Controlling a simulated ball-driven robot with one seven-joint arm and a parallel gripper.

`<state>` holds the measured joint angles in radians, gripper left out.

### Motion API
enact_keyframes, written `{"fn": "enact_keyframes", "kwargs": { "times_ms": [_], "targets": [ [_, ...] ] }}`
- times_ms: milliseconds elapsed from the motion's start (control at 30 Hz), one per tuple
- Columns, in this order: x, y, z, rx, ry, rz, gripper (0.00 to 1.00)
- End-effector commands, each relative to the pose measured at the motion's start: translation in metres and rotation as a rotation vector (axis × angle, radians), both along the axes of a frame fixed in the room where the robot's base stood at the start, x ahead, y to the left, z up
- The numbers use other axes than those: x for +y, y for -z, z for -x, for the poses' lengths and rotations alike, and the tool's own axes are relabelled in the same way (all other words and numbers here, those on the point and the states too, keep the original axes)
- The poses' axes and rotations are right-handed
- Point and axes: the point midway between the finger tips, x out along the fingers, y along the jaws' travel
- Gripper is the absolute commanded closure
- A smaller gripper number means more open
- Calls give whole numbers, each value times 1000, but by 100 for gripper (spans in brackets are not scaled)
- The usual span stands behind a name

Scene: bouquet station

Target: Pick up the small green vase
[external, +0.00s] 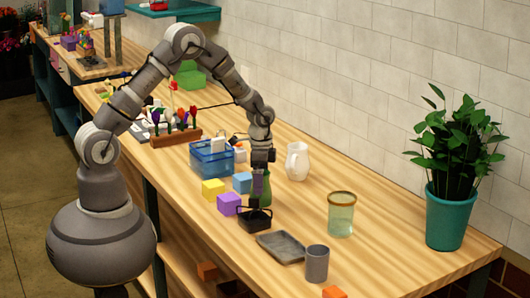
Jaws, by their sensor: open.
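The small green vase (266,198) stands on the wooden table, in the middle of the external view. My gripper (259,183) points down over it from above, at the vase's upper part. The gripper and a dark basket-like container (254,220) in front hide part of the vase. The gripper is open; I cannot tell whether its fingers are around the vase or just in front of it.
Yellow (213,189), purple (229,204) and blue (242,183) blocks lie left of the vase, near a blue bin (211,160). A white pitcher (297,162), glass jar (340,215), grey tray (282,247) and grey cup (317,263) stand to the right. The table's right part is mostly clear before the potted plant (450,215).

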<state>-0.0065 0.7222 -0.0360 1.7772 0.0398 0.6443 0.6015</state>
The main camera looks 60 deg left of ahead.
Motion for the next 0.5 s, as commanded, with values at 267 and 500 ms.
{"fn": "enact_keyframes", "kwargs": {
  "times_ms": [267,500],
  "targets": [
    [0,25,0,-1,-1,1,0],
    [0,24,0,-1,-1,0,34]
  ]
}}
